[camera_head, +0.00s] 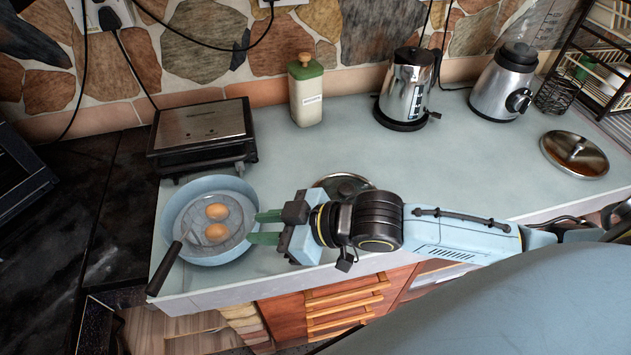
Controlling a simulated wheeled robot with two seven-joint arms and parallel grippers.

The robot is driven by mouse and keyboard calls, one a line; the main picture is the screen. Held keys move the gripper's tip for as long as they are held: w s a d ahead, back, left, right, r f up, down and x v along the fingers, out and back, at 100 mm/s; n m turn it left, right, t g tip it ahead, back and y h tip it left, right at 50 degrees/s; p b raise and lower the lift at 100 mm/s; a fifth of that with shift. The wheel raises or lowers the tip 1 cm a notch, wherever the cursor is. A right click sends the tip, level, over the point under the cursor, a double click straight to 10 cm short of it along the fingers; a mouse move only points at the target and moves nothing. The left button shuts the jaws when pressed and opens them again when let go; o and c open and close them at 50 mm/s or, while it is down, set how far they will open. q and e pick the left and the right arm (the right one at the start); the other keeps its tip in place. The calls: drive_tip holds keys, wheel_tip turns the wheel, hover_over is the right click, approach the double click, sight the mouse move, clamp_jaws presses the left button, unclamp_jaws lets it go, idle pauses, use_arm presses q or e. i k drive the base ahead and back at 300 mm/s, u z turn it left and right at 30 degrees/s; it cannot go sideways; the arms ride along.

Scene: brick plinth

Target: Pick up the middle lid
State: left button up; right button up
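A round lid (343,181) with a metal rim lies on the counter in the middle. My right gripper and wrist are in front of it and hide its near part. My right gripper (255,228) comes in from the right. Its two green fingers point left, apart, with nothing visible between them. They are at the right rim of a light blue pan (183,196), to the left of the middle lid; I cannot tell their height. My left gripper is not in view.
The pan holds two brown eggs (217,222); a dark handle (164,269) sticks out over the front edge. A grill (202,125), a canister (305,92), a kettle (405,85), a blender base (503,80) and a rack stand behind.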

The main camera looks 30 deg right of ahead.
sight(340, 187)
drive_tip(key=z, duration=1.2)
